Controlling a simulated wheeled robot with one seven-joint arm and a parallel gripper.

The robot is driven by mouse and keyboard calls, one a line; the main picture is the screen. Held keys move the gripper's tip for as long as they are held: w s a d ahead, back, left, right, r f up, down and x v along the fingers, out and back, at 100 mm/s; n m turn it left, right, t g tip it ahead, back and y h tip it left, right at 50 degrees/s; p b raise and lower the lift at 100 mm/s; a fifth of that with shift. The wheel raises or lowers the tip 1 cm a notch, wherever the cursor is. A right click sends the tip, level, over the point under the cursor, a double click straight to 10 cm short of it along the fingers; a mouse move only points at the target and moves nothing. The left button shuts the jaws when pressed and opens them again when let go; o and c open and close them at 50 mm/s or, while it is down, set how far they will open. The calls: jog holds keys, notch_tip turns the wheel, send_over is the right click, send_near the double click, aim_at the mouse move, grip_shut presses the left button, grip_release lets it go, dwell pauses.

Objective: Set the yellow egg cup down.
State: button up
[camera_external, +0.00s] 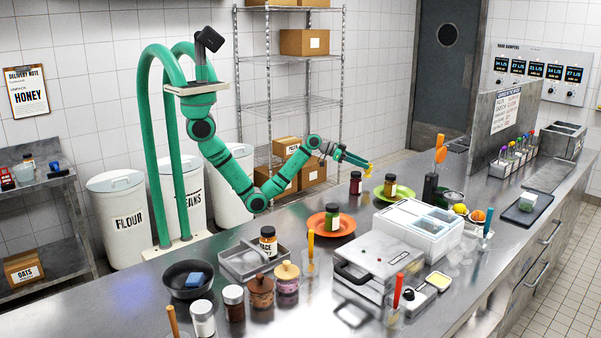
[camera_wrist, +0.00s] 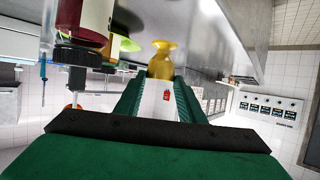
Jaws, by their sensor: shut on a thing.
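The yellow egg cup (camera_external: 369,171) is at the end of my outstretched arm, above the far side of the steel counter. In the wrist view the egg cup (camera_wrist: 162,62) sits between the tips of my two green fingers. My gripper (camera_external: 366,164) is shut on it, and the fingers also show in the wrist view (camera_wrist: 160,84). The egg cup looks held clear of the counter, but the exact gap is hard to tell. The fingers hide part of it.
A dark red jar (camera_external: 355,183) stands close below my gripper. To the right is a green plate (camera_external: 404,192) with a jar (camera_external: 390,184) on it. An orange plate (camera_external: 317,222) with a jar and a white lidded container (camera_external: 400,233) stand nearer. Bare counter (camera_external: 290,226) shows left of the orange plate.

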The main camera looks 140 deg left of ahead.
jog(key=shift+w+a+f, duration=0.2)
jog(key=shift+a+f, duration=0.05)
jog(key=shift+f, duration=0.1)
jog(key=shift+a+f, duration=0.15)
jog(key=shift+f, duration=1.6)
jog(key=shift+f, duration=0.1)
jog(key=o, duration=1.1)
jog(key=shift+c, duration=0.2)
jog(key=v, duration=1.2)
jog(key=shift+w, duration=0.15)
